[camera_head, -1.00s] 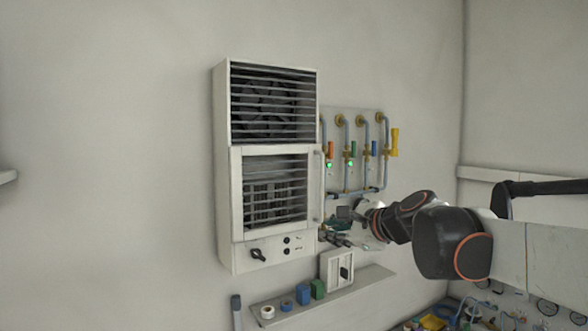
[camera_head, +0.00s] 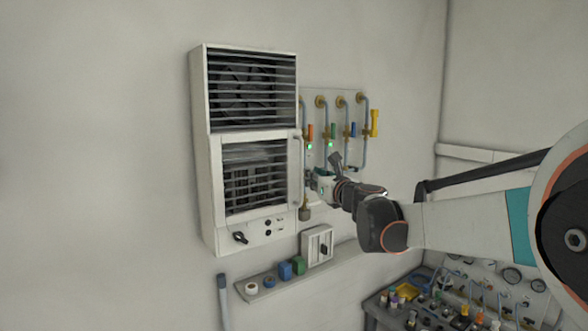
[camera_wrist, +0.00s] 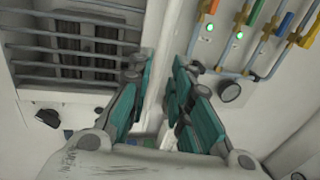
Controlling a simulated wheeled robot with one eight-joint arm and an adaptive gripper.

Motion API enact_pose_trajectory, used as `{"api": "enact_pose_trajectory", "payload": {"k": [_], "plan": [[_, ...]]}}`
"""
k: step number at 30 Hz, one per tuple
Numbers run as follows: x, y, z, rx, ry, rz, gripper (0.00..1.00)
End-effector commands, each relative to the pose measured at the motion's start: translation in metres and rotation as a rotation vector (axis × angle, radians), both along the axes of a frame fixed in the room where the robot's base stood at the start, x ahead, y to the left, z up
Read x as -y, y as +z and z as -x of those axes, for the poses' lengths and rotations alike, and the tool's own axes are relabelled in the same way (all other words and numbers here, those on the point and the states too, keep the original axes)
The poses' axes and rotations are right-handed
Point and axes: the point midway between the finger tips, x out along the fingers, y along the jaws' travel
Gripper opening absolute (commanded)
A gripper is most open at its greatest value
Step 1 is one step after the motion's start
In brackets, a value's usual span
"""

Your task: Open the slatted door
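The slatted door (camera_head: 214,180) is the white-framed lower panel of a wall-mounted white cabinet. It looks shut, with dark parts behind its slats. A slim upright handle (camera_head: 299,170) runs along its right edge. My gripper (camera_head: 309,180) is beside the lower half of that edge. In the wrist view, the gripper's teal fingers (camera_wrist: 158,68) are spread apart, with a pale upright strip at the door's edge between them. I cannot tell whether either finger touches it. The slats show at upper left in the wrist view (camera_wrist: 75,48).
Pipes with coloured valve levers (camera_head: 333,132) and green lights are on the wall just right of the door. A dark knob (camera_head: 240,237) is below the door. A shelf (camera_head: 247,294) with small items and a switch box (camera_head: 316,245) is underneath. The wall to the left is clear.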

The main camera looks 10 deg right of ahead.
Motion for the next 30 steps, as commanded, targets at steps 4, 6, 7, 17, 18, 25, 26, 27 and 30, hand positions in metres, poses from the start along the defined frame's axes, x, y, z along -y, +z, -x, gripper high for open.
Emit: {"api": "enact_pose_trajectory", "payload": {"k": [4, 6, 7, 17, 18, 25, 26, 27, 30], "plan": [[-0.006, 0.002, -0.027, 0.000, 0.001, 0.001, 0.19], [-0.008, 0.002, -0.039, 0.000, 0.001, 0.001, 0.19], [-0.009, 0.002, -0.044, 0.000, 0.001, 0.001, 0.19], [-0.017, 0.001, -0.084, 0.000, 0.000, 0.002, 0.19], [-0.018, 0.001, -0.086, 0.000, 0.000, 0.002, 0.19], [-0.019, 0.000, -0.091, -0.001, 0.000, 0.002, 0.19], [-0.019, 0.000, -0.091, -0.001, 0.000, 0.002, 0.19], [-0.019, 0.000, -0.091, -0.001, 0.000, 0.002, 0.19], [-0.019, 0.000, -0.091, -0.001, 0.000, 0.002, 0.17]]}}
